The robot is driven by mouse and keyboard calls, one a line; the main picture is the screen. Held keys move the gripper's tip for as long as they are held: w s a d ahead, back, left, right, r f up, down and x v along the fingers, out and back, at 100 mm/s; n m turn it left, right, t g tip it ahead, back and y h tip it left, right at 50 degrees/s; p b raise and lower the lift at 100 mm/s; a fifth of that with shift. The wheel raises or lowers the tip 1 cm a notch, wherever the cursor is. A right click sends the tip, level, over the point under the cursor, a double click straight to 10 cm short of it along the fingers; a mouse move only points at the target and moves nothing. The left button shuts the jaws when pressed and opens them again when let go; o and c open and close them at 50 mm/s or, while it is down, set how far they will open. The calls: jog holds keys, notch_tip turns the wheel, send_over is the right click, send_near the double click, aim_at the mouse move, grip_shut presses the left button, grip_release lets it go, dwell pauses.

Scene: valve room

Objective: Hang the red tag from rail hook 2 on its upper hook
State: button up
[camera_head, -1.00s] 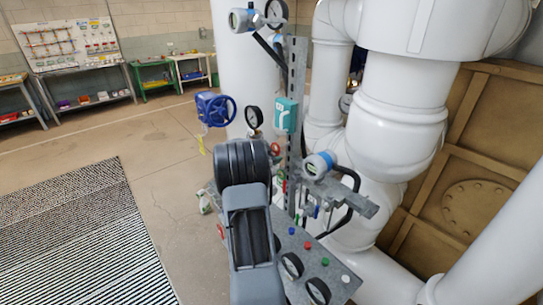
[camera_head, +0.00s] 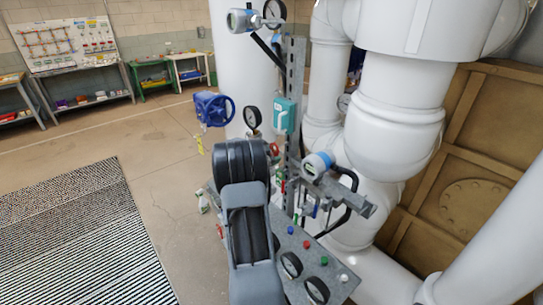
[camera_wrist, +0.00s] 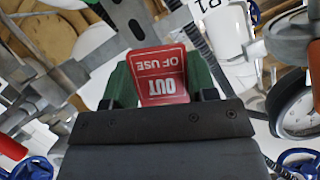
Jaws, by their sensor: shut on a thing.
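A red tag (camera_wrist: 163,76) with white "OUT OF USE" lettering, upside down in the wrist view, sits between the green fingers of my gripper (camera_wrist: 161,90). My gripper is shut on it. In the head view my own arm covers the gripper and the held tag. A grey rail (camera_head: 340,192) stands out to the right of the upright post, with small coloured items (camera_head: 312,208) hanging under it. I cannot tell the numbered hooks or the upper hook apart in these frames.
A perforated post (camera_head: 292,110) carries a teal box (camera_head: 285,115) and gauges close to my arm. A blue handwheel valve (camera_head: 214,109) is to the left. Large white pipes (camera_head: 395,120) stand at right. A sloped panel (camera_head: 310,262) with buttons is below.

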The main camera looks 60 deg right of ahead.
jog(key=shift+d, duration=0.15)
jog(key=shift+s+d+p, duration=0.35)
jog(key=shift+d, duration=0.45)
jog(key=shift+s+d+p, duration=0.1)
jog(key=shift+d+p, duration=0.2)
jog(key=shift+d, duration=0.15)
dwell(0.5)
jog(key=shift+d+f, duration=0.1)
jog(key=shift+f, duration=0.3)
dwell(0.6)
dwell(0.4)
jog(key=o, duration=0.8)
jog(key=shift+o, duration=0.2)
jog(key=b+v, duration=0.3)
jog(key=v, duration=1.1)
